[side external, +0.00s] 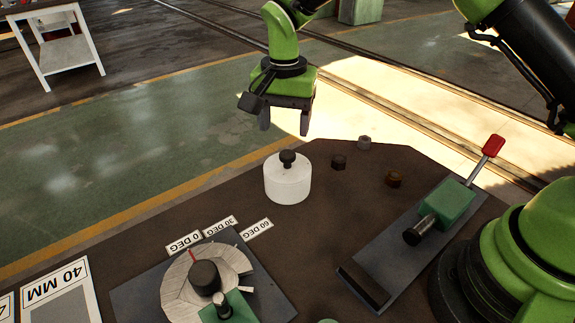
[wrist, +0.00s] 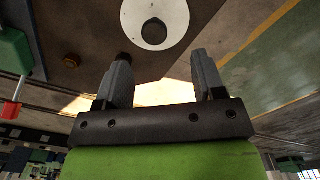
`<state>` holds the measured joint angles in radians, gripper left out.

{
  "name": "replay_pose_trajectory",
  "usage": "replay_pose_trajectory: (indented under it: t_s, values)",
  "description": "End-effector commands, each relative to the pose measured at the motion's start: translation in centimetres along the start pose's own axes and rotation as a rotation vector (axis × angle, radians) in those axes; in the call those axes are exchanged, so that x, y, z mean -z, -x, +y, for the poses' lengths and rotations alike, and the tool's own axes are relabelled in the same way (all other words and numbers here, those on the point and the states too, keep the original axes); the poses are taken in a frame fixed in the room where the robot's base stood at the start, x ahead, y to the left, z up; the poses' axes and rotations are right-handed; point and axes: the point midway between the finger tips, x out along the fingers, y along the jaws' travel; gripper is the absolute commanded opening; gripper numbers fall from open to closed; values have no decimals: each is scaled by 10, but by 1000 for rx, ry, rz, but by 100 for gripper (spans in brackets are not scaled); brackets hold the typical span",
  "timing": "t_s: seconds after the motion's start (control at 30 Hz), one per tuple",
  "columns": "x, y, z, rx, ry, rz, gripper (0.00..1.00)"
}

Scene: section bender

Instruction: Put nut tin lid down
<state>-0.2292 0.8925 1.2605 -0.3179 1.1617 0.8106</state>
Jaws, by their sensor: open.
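The nut tin (side external: 287,183) is a white round tin on the brown table, with its lid (side external: 288,165) on top and a dark knob in the lid's middle. In the wrist view the white lid (wrist: 157,14) shows at the top, with its dark knob beyond the fingertips. My gripper (side external: 284,125) is above and a little behind the tin, pointing down. Its two fingers (wrist: 160,65) are apart with nothing between them. The inside of the tin is hidden.
Three nuts lie right of the tin: a dark one (side external: 339,162), a grey one (side external: 364,142) and a brown one (side external: 394,178). A green clamp with a red handle (side external: 492,146) stands at right. The bender with its angle dial (side external: 205,280) is at front left.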

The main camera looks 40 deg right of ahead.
Motion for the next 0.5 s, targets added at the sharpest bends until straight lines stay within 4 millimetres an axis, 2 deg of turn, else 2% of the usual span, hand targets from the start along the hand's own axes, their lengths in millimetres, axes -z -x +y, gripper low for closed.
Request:
replay_pose_trajectory:
  t_s: [0.1,0.27,0.5]
  values:
    - [0,-16,1,-2,-1,-2,63]
    - [-1,-28,2,-1,1,-1,63]
    - [-4,-64,7,-2,0,-2,63]
